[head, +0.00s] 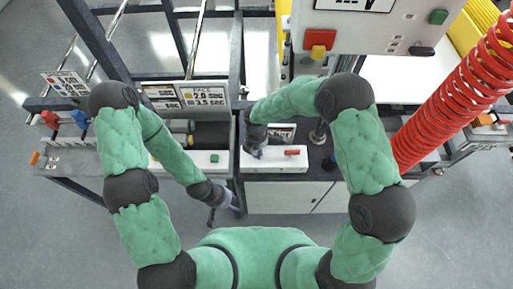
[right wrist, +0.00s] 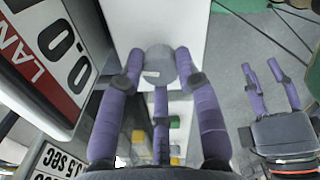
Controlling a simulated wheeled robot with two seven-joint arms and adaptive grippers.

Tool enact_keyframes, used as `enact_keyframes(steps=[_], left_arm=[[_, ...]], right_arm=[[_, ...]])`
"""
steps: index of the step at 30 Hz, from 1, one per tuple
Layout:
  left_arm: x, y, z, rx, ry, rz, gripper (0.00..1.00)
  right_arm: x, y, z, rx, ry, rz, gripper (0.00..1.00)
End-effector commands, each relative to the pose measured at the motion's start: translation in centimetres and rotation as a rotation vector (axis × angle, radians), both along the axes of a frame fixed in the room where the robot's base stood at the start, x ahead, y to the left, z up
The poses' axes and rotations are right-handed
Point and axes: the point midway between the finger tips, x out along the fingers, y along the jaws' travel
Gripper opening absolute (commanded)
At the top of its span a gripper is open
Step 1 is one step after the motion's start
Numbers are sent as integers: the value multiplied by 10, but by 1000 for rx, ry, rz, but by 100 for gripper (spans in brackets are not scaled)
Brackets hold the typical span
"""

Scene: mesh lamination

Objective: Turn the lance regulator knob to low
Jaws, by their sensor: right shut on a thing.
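The lance regulator knob (right wrist: 160,68) is a grey round knob with a small pale mark, seen in the right wrist view. My right gripper (head: 257,153) is at the left end of a white box (head: 275,163) in the head view. Its purple fingers are shut around the knob, which shows between their tips. A sign reading "LAN…" (right wrist: 50,45) stands beside it, partly cut off. My left gripper (head: 226,208) hangs low in front of the bench, apart from it. In the right wrist view its fingers (right wrist: 268,72) are spread and empty.
A red handle (head: 292,152) lies on the white box, right of my right gripper. A white panel (head: 205,160) with a green button is to the left. A coiled red hose (head: 450,100) hangs at the right. The floor in front is clear.

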Motion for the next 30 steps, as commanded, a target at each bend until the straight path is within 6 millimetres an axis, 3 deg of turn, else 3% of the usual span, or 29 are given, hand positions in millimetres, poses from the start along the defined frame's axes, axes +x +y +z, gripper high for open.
enact_keyframes(steps=[10, 27, 28, 30], left_arm=[[0, 0, 10, 0, 0, 0, 40], [0, 0, 11, 0, 0, 0, 40], [0, 0, 11, 0, 0, 0, 40], [0, 0, 11, 0, 0, 0, 40]], right_arm=[[2, 2, 2, 4, -6, 149, 1], [1, 1, 1, 2, -4, 177, 2], [1, 1, 1, 2, -4, 177, 40], [1, 1, 1, 1, -3, 177, 57]])
